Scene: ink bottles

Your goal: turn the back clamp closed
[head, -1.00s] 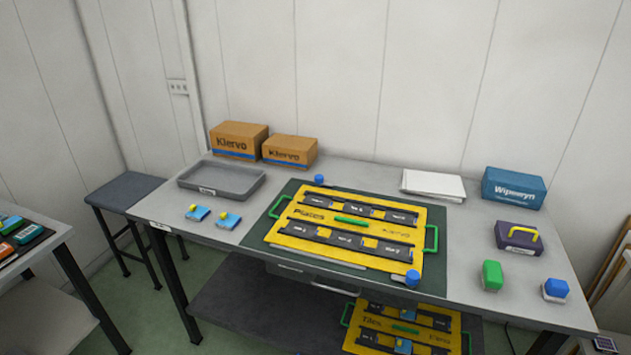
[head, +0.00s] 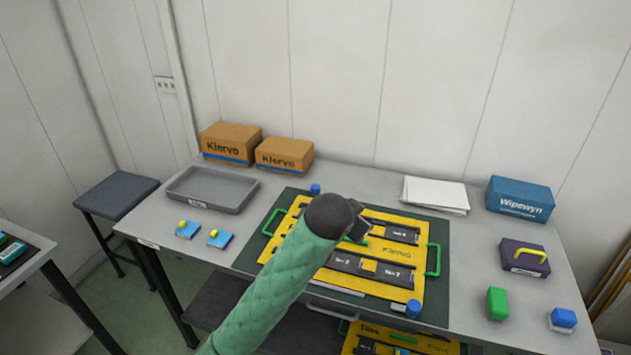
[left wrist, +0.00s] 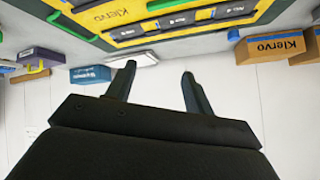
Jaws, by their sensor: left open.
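The back clamp (head: 315,189) has a blue knob and stands at the back edge of the green mat (head: 441,280), behind the yellow frame (head: 300,205). How its arm is turned is too small to tell. It appears to show in the left wrist view (left wrist: 233,35) as a small blue knob near the mat's edge. My left gripper (head: 357,221) is above the yellow frame, right of and nearer than the back clamp, apart from it. In the left wrist view its two fingers (left wrist: 157,77) are spread with nothing between them. My forearm hides the frame's left part. My right gripper is not in view.
A front clamp (head: 413,308) with a blue knob is at the frame's front right corner. Behind are a grey tray (head: 211,207), cartons (head: 231,143), white sheets (head: 435,193) and a blue box (head: 520,199). A purple box (head: 525,258) and a green bottle (head: 497,303) stand right.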

